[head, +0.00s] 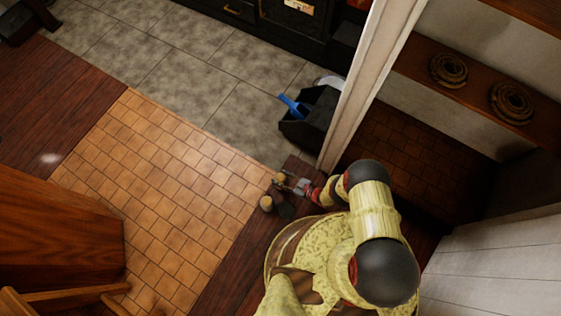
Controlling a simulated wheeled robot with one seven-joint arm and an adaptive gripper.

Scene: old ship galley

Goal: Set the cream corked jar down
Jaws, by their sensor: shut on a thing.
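My gripper (285,185) is near the middle of the head view, at the end of my arm, beside the edge of the tan tiles. It is shut on a small pale, tan-topped thing (280,177), which fits the cream corked jar. The fingers hide part of it, and it is too small to make out its cork or whether it touches anything below. A second small tan, round-topped thing (266,203) is just below and left of my gripper, apart from it.
A black bin (304,128) with a blue scoop (293,106) stands beyond my gripper, by a pale post (372,75). Rope coils (448,70) lie on a shelf at right. Wooden furniture (60,240) stands at lower left. The tan tiled floor (160,170) is clear.

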